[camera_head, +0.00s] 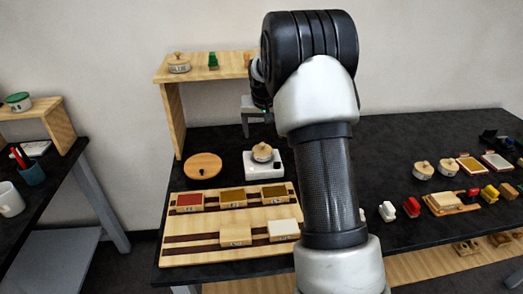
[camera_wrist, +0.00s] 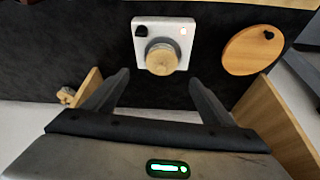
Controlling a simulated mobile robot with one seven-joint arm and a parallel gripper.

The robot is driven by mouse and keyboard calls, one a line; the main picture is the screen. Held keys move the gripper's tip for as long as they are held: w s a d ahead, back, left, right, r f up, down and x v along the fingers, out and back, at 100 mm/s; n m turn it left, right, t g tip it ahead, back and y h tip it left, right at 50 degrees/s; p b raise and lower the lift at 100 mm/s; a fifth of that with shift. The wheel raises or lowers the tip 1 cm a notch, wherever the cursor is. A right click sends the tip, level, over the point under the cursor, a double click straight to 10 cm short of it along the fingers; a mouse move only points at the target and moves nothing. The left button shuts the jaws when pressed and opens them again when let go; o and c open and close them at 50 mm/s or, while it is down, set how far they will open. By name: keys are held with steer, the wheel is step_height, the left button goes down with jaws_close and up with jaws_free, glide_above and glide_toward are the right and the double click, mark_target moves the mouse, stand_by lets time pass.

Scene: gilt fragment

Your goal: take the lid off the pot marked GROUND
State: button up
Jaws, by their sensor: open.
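A small lidded pot (camera_head: 262,152) with a pale wooden lid and knob stands on a white box-like device. It also shows in the wrist view (camera_wrist: 161,60), lid on, just beyond my fingertips. Another lidded pot (camera_head: 179,63) with dark lettering stands on the wooden shelf. Two more wooden-lidded pots (camera_head: 423,170) (camera_head: 447,168) stand on the right of the table. I cannot read which pot is marked GROUND. My gripper (camera_wrist: 158,80) is open and empty, above the table near the white device and apart from the pot. My arm hides part of the table.
The white device (camera_wrist: 182,28) has a dark knob and a lit spot. A round wooden disc (camera_head: 203,166) with a black knob lies left of it. A wooden board (camera_head: 180,248) with coloured trays lies in front. The shelf (camera_head: 172,115) stands behind left.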

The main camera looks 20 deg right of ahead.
mark_target(262, 145)
steer(key=x, duration=0.9)
steer(key=shift+a, duration=0.2)
steer(key=shift+c, duration=0.5)
steer(key=c, duration=1)
